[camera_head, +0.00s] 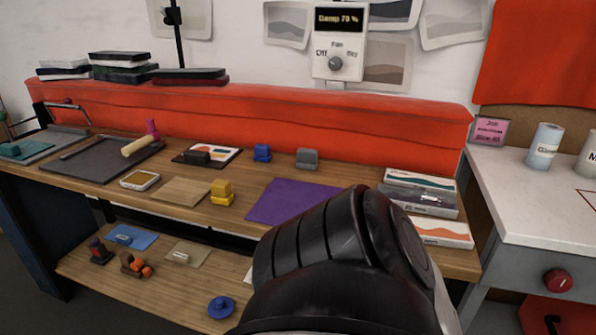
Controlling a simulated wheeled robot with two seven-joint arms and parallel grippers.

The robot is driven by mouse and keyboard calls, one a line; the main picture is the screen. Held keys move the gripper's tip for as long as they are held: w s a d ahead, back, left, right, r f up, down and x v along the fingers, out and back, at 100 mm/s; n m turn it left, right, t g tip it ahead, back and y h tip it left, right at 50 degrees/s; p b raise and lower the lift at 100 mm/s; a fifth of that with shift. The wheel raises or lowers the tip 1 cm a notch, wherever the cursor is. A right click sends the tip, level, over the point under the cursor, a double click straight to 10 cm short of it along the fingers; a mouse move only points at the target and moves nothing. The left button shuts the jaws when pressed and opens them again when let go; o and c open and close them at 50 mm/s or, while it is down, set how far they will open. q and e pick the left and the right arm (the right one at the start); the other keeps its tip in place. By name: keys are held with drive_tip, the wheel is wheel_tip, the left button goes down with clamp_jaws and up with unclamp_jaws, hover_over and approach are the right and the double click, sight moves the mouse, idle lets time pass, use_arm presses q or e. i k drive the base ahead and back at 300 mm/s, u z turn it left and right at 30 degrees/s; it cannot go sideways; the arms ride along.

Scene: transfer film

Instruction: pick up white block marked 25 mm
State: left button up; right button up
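On the lower shelf (155,285) a small whitish block (181,256) lies on a tan sheet (190,247). A second small pale block (124,239) lies on a blue sheet (145,241) to its left. Any marking on either is too small to read, so I cannot tell which is the 25 mm block. A black arm link of mine fills the lower middle and right foreground and hides part of the bench and shelf. Neither gripper shows.
The wooden bench top (85,185) above the shelf holds a purple sheet (290,201), yellow blocks (221,192), a blue block (262,152) and a grey block (307,158). Orange-brown pieces (135,264) and a blue round knob (221,307) are on the lower shelf.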

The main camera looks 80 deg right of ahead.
sight(441, 205)
drive_tip(key=k, duration=0.8)
drive_tip(key=z, duration=0.7)
